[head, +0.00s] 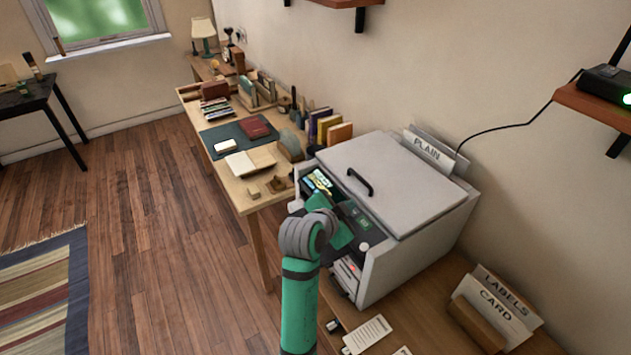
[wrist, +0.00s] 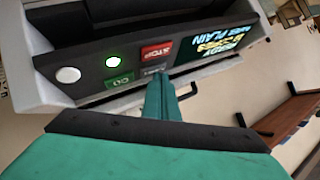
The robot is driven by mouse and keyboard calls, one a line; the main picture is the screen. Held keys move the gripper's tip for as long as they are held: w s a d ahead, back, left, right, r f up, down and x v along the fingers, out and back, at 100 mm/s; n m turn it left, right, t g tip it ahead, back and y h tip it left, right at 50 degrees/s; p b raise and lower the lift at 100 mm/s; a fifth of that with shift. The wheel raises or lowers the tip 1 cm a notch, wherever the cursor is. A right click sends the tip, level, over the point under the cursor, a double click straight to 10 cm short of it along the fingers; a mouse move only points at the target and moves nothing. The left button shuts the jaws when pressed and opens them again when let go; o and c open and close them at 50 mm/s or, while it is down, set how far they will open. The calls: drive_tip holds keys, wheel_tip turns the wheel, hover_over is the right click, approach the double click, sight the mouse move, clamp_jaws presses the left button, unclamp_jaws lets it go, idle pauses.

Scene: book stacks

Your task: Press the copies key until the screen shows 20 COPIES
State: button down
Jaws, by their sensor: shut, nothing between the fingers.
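The copier (head: 400,175) is a grey machine with a dark front panel. In the wrist view the panel is upside down, with a lit screen (wrist: 209,46), a red STOP key (wrist: 157,51), a green GO key (wrist: 120,81) and a small dark key (wrist: 153,70) beside STOP. The screen also shows in the head view (head: 318,182). It reads READY at one end and PLAIN at the other; I cannot read the copy count. My gripper (wrist: 157,84) is shut and empty, its tips at the dark key, partly hiding it; I cannot tell whether they touch.
A green light (wrist: 114,62) and a round white knob (wrist: 68,75) sit on the panel. The lid handle (head: 360,182) stands up above the panel. A book-covered desk (head: 256,206) is beyond the copier; a LABELS and CARD holder (head: 478,322) is at the lower right.

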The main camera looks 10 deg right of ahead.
drive_tip(key=shift+a+r, duration=0.2)
drive_tip(key=shift+r, duration=0.35)
drive_tip(key=shift+r, duration=0.1)
drive_tip(key=r, duration=0.1)
drive_tip(key=a+r, duration=0.1)
drive_tip(key=r, duration=0.3)
drive_tip(key=shift+s+a+r, duration=0.25)
drive_tip(key=shift+s+a, duration=0.1)
idle(0.7)
